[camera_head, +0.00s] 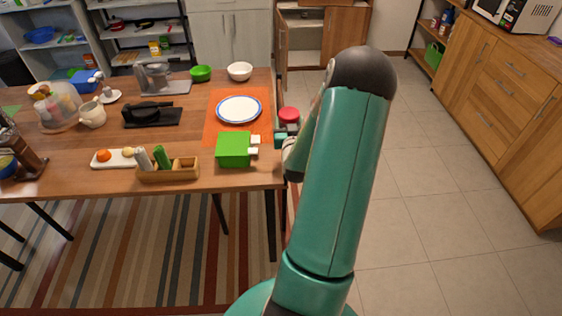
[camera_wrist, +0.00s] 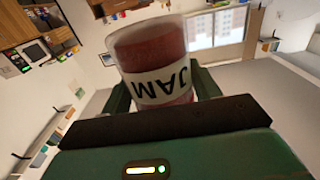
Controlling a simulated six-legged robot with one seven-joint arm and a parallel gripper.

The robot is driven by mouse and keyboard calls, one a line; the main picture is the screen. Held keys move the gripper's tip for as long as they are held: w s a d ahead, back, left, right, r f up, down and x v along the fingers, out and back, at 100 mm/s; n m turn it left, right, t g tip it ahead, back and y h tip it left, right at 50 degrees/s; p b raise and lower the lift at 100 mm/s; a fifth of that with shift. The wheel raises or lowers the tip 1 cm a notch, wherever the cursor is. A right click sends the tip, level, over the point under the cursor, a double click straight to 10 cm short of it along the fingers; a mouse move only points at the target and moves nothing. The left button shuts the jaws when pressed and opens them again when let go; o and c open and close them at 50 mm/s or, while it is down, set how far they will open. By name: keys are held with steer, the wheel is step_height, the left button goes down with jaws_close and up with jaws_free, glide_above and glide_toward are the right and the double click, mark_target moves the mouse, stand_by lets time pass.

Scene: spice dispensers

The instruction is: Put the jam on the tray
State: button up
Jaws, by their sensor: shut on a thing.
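The jam (camera_wrist: 158,68) is a red jar with a white label reading JAM, upside down in the wrist view. It sits between the two fingers of my gripper (camera_wrist: 163,92), which is shut on it. In the head view the red top of the jam (camera_head: 289,114) shows at the table's right edge, beside my gripper (camera_head: 287,133); most of the jar is hidden by my arm. Whether it touches the table cannot be told. A small white and wooden tray (camera_head: 113,164) with an orange item and a yellowish item lies at the table's front left.
A green box (camera_head: 234,150) stands left of my gripper. A wooden caddy (camera_head: 168,174) with green and white dispensers is near the front edge. A white plate (camera_head: 239,109) lies on an orange mat (camera_head: 210,128). Green and white bowls (camera_head: 201,73) stand behind.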

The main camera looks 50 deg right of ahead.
steer(key=a+f, duration=0.2)
steer(key=s+a+f, duration=0.1)
steer(key=a+f, duration=0.1)
steer(key=a, duration=0.1)
steer(key=s+a+f, duration=0.1)
steer(key=a+f, duration=0.1)
steer(key=f, duration=0.1)
steer(key=shift+s+a+f, duration=0.1)
steer(key=shift+s+a, duration=0.15)
steer(key=shift+a, duration=0.05)
steer(key=shift+f, duration=1.55)
steer(key=shift+f, duration=0.15)
steer(key=o, duration=1.2)
steer(key=shift+c, duration=0.2)
steer(key=shift+s+a, duration=0.1)
